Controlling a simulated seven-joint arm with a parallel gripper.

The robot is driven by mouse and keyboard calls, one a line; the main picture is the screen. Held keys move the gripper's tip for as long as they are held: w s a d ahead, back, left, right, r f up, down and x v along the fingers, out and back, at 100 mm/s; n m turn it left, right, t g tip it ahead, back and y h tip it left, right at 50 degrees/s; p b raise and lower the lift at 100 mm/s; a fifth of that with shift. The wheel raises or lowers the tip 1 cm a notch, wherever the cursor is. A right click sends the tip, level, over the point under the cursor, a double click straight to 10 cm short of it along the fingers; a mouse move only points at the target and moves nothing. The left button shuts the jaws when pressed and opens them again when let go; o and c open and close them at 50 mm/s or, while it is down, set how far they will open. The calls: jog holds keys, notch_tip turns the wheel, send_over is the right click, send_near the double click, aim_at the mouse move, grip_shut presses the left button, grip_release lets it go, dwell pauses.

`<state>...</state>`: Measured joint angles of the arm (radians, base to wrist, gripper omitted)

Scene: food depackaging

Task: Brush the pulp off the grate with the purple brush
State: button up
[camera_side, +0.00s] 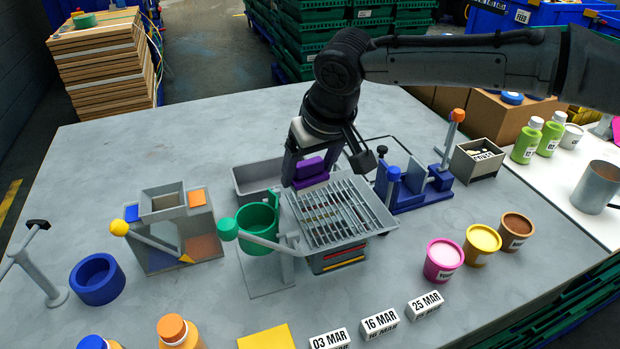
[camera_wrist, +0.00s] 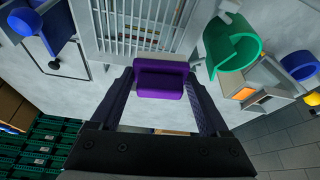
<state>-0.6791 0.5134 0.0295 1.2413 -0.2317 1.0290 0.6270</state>
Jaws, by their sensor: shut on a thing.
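The purple brush (camera_side: 309,171) is held in my gripper (camera_side: 315,177) at the back left part of the grate. In the wrist view the brush (camera_wrist: 161,78) sits between the two fingers of my gripper (camera_wrist: 161,85), which is shut on it. The grate (camera_side: 335,212) has grey bars and lies in a sloped grey tray frame. In the wrist view the grate (camera_wrist: 140,30) is just beyond the brush. A little yellowish matter shows between the bars near the brush, but I cannot clearly make out pulp. Whether the brush touches the bars is unclear.
A green cup (camera_side: 257,221) on a stand is close left of the grate. A grey bin (camera_side: 256,179) is behind it. A blue fixture (camera_side: 415,190) stands to the right. Lidded tubs (camera_side: 443,259) sit front right. Date blocks (camera_side: 380,322) lie along the front.

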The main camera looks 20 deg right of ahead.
jog(key=shift+r, duration=1.75)
